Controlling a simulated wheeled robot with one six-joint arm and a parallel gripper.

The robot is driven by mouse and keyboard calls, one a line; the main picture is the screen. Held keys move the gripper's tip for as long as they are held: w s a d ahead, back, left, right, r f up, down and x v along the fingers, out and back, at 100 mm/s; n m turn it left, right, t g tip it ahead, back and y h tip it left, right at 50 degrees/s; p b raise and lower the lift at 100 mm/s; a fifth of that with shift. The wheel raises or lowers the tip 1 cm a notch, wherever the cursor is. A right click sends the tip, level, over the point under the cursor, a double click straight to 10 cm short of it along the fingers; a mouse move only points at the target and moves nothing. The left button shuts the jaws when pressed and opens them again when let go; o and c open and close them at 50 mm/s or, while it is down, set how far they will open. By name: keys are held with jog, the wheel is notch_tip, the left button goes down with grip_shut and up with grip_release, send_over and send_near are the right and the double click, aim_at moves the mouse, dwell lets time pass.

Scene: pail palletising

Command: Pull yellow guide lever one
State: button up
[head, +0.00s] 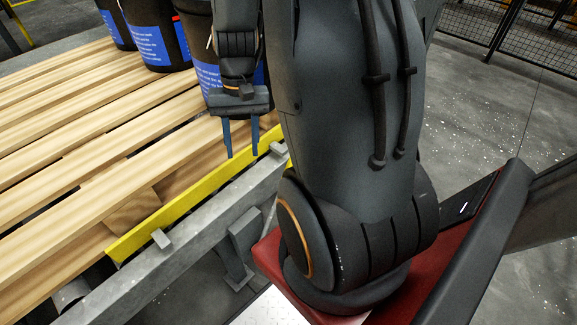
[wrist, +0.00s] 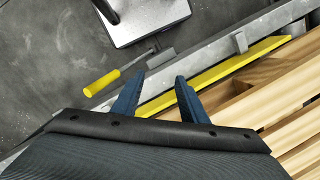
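In the wrist view a lever with a yellow handle (wrist: 103,82) and a grey shaft sticks out from the grey frame, ahead and to the left of my fingers. I cannot make out this lever in the head view, where my arm covers part of the frame. My gripper (head: 242,154) points down beside the yellow guide rail (head: 190,198) at the pallet's edge. Its two blue fingers are apart with nothing between them, as the wrist view of the gripper (wrist: 160,78) also shows. The fingers do not appear to touch the lever.
A wooden pallet (head: 75,140) lies left of the rail, with black pails (head: 158,32) with blue labels at its back. A grey metal frame (head: 150,268) runs along the rail. A pale metal plate (wrist: 150,20) shows beyond the lever. Mesh fencing (head: 535,38) stands at the back right.

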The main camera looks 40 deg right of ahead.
jog(key=d+f+m+y+p, duration=0.1)
jog(key=d+f+m, duration=0.2)
jog(key=d+f, duration=0.1)
jog(key=s+d+f+m+y+p, duration=0.1)
jog(key=d+f+m, duration=0.1)
jog(key=d, duration=0.5)
jog(key=s+d+f+m+t+p, duration=0.1)
jog(key=d+f+m, duration=0.2)
jog(key=d+f, duration=0.2)
jog(key=shift+s+d+f+m+y, duration=0.2)
jog(key=shift+d+f+m+y, duration=0.1)
jog(key=shift+f+y, duration=0.1)
jog(key=shift+f, duration=0.25)
jog(key=shift+p+x, duration=0.65)
jog(key=shift+x, duration=2.95)
grip_shut()
